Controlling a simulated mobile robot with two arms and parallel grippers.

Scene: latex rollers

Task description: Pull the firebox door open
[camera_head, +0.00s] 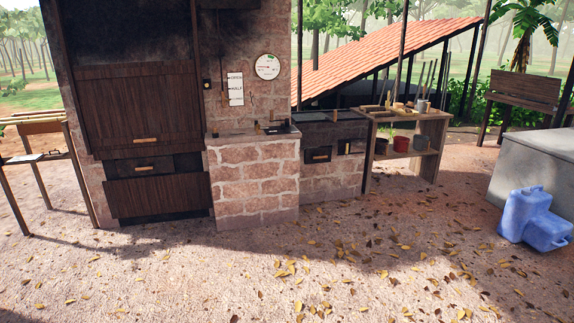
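Two small dark doors could be the firebox door, and I cannot tell which it is. One dark panel (150,166) with a light wooden handle (144,168) sits low in the tall, soot-marked smokehouse at left, between its brown upper door (140,105) and a brown lower panel (158,193). The other is a small black door (317,155) with a light handle, in the front of the low stone stove (331,179). Both look shut. Neither of my grippers is in view.
A brick counter (253,180) stands between smokehouse and stove. A wooden bench (436,145) with pots and tools is right of the stove. The leaf-strewn ground in front is clear.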

